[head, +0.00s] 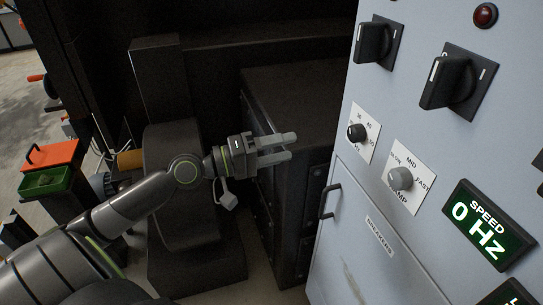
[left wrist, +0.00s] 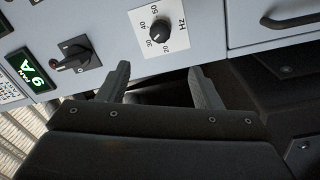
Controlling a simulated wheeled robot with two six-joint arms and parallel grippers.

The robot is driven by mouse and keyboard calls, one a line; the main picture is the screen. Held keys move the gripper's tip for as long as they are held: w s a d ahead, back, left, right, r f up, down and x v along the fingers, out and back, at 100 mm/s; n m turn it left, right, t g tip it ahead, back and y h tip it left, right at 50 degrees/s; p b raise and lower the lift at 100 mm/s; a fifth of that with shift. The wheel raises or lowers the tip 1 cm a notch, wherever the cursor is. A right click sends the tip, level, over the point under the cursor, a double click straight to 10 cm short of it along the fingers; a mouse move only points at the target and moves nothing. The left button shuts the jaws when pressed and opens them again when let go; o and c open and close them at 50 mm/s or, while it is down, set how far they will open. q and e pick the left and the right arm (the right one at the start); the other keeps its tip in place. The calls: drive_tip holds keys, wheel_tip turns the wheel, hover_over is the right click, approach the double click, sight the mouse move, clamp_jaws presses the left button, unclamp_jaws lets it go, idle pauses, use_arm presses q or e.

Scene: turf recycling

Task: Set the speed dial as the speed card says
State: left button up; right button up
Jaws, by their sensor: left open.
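The speed dial (head: 357,132) is a small black knob on a white plate with numbers on the grey panel. In the left wrist view the speed dial (left wrist: 160,31) shows "Hz" and numbers around it; its exact setting is too small to read. The speed display (head: 486,227) reads 0 Hz. My left gripper (head: 290,147) is open and empty, left of the dial and apart from it. In the left wrist view, the fingers of my left gripper (left wrist: 161,85) stand apart below the dial plate. I see no speed card. My right gripper is not in view.
A grey ramp knob (head: 400,178) sits right of the speed dial. Black rotary switches (head: 447,82) are above. A cabinet handle (head: 328,202) sticks out below the dial. A dark cabinet (head: 290,100) stands behind my gripper. Orange and green bins (head: 47,178) are at the left.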

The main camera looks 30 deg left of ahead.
use_arm(q)
drive_tip(key=shift+b+v, duration=0.5)
drive_tip(key=shift+v, duration=0.45)
